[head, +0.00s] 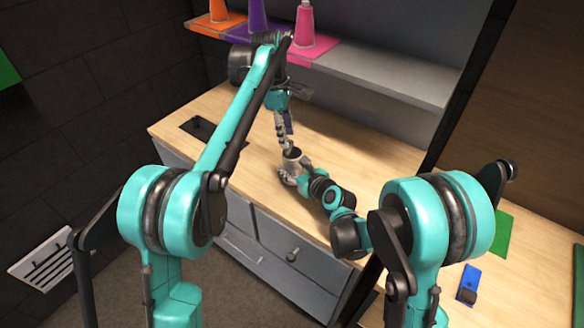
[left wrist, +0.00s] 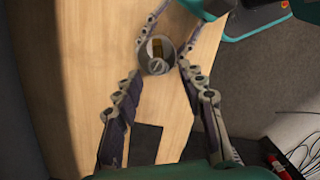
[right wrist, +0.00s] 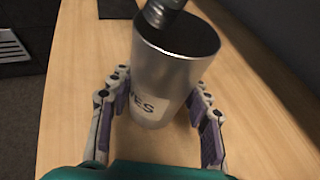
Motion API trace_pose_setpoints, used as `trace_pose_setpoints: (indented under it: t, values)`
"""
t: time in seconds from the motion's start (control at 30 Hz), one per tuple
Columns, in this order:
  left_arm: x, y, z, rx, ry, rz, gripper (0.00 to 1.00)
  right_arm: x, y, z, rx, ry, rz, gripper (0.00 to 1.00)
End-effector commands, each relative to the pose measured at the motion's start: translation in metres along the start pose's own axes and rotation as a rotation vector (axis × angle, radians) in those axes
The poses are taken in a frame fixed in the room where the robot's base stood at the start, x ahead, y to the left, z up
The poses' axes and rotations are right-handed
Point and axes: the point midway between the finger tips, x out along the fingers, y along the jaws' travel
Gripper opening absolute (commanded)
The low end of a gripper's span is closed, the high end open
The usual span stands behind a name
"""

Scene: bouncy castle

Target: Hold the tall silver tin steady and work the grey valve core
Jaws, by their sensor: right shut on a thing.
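The tall silver tin (right wrist: 165,75) stands upright on the wooden counter. Its label is partly readable, ending in "ES". In the head view the tin (head: 292,160) is small and partly covered by my right gripper. My right gripper (right wrist: 160,88) is shut on the tin, a finger on each side. The grey valve core (right wrist: 163,14) sticks up out of the tin's mouth; its lower end is hidden inside.
A brownish-yellow thing (left wrist: 155,47) shows inside the tin's mouth. A dark panel (head: 205,130) lies in the counter (head: 345,165) at left. A grey shelf (head: 375,72) with orange, purple and pink cones runs behind. The counter right of the tin is clear.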

Motion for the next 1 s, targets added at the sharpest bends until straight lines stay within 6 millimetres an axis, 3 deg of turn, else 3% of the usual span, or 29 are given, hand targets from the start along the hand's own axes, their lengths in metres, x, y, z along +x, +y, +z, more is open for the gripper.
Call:
trace_pose_setpoints:
  t: [0.37,0.8,1.0]
  values:
    - [-0.007,0.0,0.0,0.0,0.0,0.0,0.43,0.0,0.0,0.0,0.0,0.0,0.0,0.16]
    - [-0.091,0.0,-0.001,-0.002,0.0,0.0,0.43,0.0,0.0,0.0,0.0,0.0,0.0,0.16]
    - [-0.111,0.002,0.0,0.0,0.0,0.0,0.43,0.0,0.0,0.0,0.0,0.0,0.0,0.16]
